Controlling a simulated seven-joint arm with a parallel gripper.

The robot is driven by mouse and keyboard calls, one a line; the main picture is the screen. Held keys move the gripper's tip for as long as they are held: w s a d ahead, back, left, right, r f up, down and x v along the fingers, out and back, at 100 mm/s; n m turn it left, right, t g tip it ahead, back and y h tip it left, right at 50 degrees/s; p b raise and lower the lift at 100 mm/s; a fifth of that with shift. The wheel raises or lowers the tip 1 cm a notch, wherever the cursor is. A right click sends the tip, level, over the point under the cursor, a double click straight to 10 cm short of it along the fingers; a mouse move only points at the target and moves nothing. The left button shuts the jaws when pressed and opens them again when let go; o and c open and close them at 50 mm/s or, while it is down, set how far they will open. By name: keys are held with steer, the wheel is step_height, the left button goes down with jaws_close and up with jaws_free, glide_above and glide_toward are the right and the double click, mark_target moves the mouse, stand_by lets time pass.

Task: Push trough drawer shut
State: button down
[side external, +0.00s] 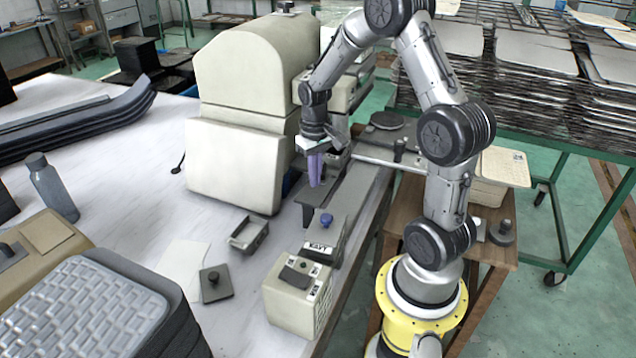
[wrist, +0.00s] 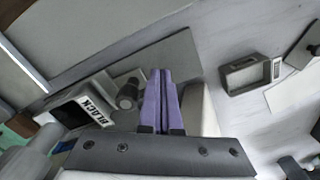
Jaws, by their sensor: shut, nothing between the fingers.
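No part is clearly marked as the trough drawer, so I cannot tell for sure which it is or how far open it stands. A small grey open-topped, trough-like box (side external: 248,234) lies on the white table in the side view; a similar one (wrist: 252,74) shows at upper right in the wrist view. My gripper (side external: 316,184) points down with its purple fingers together and empty, above a dark grey panel (side external: 350,190) beside the cream machine (side external: 238,165). In the wrist view the shut fingers (wrist: 160,75) are beside a dark knob (wrist: 128,93).
A dark opening with a lettered label (wrist: 94,108) lies left of the fingers in the wrist view. A cream box (side external: 292,305) and a blue knob (side external: 326,220) stand near the table's front edge. A square plate with a knob (side external: 216,284) lies nearby.

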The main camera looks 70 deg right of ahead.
step_height(320, 180, up, 7)
stand_by(0.8)
steer(key=s+a+r+n+t, duration=0.2)
steer(key=a+r+n+t, duration=0.2)
steer(key=a+r, duration=0.85)
steer(key=s+a+f+n+t, duration=0.1)
steer(key=s+a+f+n, duration=0.1)
steer(key=s+a, duration=0.5)
steer(key=s, duration=0.5)
steer(key=shift+s+t, duration=0.15)
steer(key=shift+t, duration=0.15)
